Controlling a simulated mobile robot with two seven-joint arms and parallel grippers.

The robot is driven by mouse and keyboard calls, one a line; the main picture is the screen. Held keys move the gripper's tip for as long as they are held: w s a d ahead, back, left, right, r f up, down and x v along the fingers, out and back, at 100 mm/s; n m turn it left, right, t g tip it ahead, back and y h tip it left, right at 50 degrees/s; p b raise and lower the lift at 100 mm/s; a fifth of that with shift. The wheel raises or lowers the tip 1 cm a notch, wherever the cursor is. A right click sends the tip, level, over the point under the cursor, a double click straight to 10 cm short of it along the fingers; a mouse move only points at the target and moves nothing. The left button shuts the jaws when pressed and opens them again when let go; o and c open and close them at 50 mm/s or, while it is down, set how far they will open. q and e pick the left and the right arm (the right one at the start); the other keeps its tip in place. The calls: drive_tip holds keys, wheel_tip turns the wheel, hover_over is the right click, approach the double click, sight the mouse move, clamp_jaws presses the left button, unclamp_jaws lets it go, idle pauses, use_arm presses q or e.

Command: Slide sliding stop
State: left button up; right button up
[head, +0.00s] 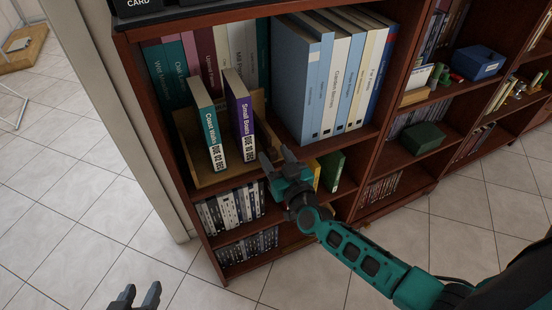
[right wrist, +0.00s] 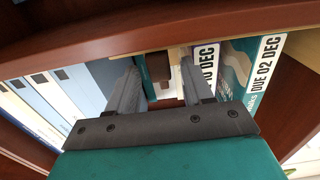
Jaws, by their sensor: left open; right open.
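A light wooden tray (head: 182,122) on the upper shelf holds a teal book (head: 208,122) and a purple book (head: 240,115), both leaning and carrying due-date labels. My right gripper (head: 276,157) is open at the shelf's front edge, just right of the purple book. In the right wrist view a small brown block (right wrist: 158,67) shows between the open fingers; it may be the sliding stop, but I cannot tell whether they touch it. My left gripper (head: 138,294) is open and empty, low over the floor.
Several blue and cream books (head: 295,80) stand right of the tray on the same shelf. More books stand behind the tray. Lower shelves hold rows of thin cases (head: 232,208). A green box (head: 423,138) and a blue box (head: 478,62) sit in bays farther right.

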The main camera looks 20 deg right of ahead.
clamp_jaws()
idle(0.4)
